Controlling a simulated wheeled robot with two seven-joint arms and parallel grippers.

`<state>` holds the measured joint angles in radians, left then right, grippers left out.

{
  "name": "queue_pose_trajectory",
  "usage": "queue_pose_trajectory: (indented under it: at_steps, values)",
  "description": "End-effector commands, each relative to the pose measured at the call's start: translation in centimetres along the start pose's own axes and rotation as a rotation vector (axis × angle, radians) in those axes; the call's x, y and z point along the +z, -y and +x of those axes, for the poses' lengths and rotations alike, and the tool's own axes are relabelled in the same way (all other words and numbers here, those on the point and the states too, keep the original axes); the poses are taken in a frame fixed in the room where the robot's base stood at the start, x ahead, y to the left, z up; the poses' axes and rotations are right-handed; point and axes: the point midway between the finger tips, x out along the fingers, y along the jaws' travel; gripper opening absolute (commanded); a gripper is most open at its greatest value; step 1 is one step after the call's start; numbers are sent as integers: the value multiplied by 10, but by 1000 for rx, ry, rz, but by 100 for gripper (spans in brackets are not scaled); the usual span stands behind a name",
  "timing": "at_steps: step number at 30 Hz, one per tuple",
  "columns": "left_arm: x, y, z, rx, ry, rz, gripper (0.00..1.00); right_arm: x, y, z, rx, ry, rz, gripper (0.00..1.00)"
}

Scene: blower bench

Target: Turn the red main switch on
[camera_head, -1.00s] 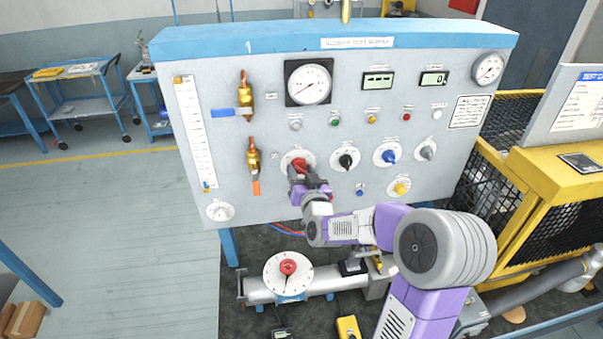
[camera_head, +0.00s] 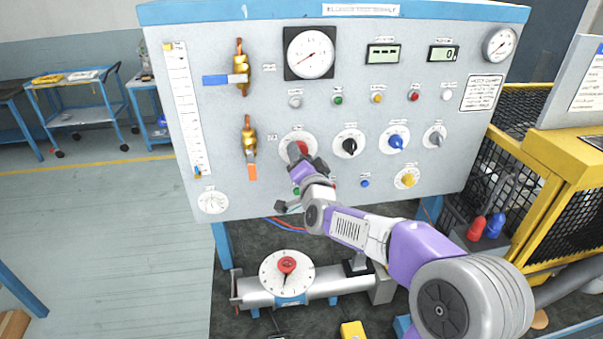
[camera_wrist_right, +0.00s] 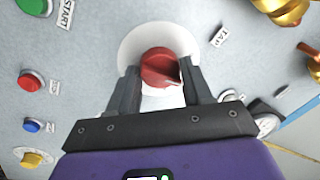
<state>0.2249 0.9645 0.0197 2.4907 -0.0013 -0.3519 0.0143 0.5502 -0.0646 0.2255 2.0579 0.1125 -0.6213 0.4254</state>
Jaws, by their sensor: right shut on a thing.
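The red main switch (camera_head: 297,149) is a round red knob on a white disc, on the front of the grey panel (camera_head: 230,130). My right gripper (camera_head: 299,162) is at the knob and partly covers it in the head view. In the right wrist view the red knob (camera_wrist_right: 160,66) sits between the two dark fingers of my right gripper (camera_wrist_right: 160,78), one on each side. The gripper is shut on it. Its pointer ridge slants to the lower right in that view. My left gripper is out of view.
Black (camera_head: 349,146), blue (camera_head: 396,142) and grey (camera_head: 435,137) knobs stand to the right of the switch. A brass valve with an orange handle (camera_head: 252,171) is to its left. Below the panel is a pipe with a red-centred dial (camera_head: 287,267). A yellow cage stands at right.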

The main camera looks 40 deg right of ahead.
Motion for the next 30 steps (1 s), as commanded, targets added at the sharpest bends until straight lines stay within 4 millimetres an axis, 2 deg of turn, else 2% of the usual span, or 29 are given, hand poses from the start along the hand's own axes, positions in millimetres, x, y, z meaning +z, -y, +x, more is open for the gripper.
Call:
queue_pose_trajectory:
  at_steps: [1, 12, 21, 30]
  values:
    - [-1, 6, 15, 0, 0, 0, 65, 6, -4, 0, -4, -3, 46, 19]
    - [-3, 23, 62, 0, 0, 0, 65, 6, -3, 0, -9, -32, 397, 19]
    - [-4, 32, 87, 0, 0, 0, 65, 6, -2, 0, -12, -55, 666, 19]
    - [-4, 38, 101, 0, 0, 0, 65, 5, 0, 0, -14, -72, 862, 19]
